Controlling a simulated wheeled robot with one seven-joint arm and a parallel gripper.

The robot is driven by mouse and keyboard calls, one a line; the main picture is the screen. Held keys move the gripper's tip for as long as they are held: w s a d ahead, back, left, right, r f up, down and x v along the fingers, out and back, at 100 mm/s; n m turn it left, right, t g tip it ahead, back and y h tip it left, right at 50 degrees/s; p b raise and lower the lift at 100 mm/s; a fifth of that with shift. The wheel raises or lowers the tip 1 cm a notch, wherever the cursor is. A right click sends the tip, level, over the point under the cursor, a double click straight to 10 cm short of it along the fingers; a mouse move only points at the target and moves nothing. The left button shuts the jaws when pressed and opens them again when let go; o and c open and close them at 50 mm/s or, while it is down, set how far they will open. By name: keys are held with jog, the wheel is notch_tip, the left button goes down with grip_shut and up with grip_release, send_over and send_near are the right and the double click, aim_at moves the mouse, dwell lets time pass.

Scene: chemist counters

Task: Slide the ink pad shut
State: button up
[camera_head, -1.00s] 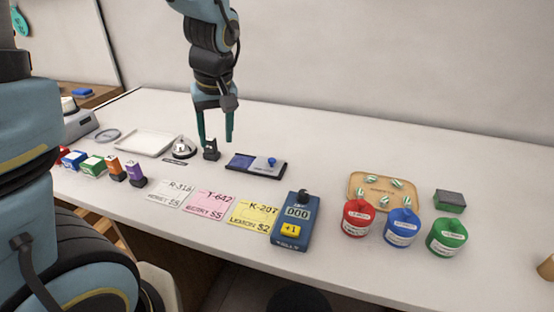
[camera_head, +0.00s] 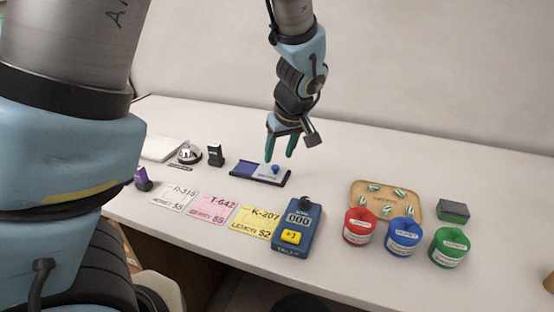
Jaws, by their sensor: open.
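The ink pad (camera_head: 240,169) lies on the counter left of the picture's middle, a flat dark tray with a blue pad showing at its left part. Its grey sliding lid (camera_head: 265,173) covers the right part and carries a small blue knob (camera_head: 276,169). The pad is partly open. My gripper (camera_head: 280,157) points down with its two teal fingers apart and empty. The fingertips appear just above and behind the lid's knob; I cannot tell the exact height. Nothing is between the fingers.
A small black stamp (camera_head: 215,155) and a bell (camera_head: 189,153) stand left of the pad. Price cards (camera_head: 212,207) and a blue tally counter (camera_head: 297,232) lie in front. Red, blue and green jars, a candy board (camera_head: 415,210) and a green box (camera_head: 453,211) are right. Counter behind is clear.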

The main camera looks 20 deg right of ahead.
aim_at(275, 166)
jog(key=shift+x, duration=2.15)
grip_shut()
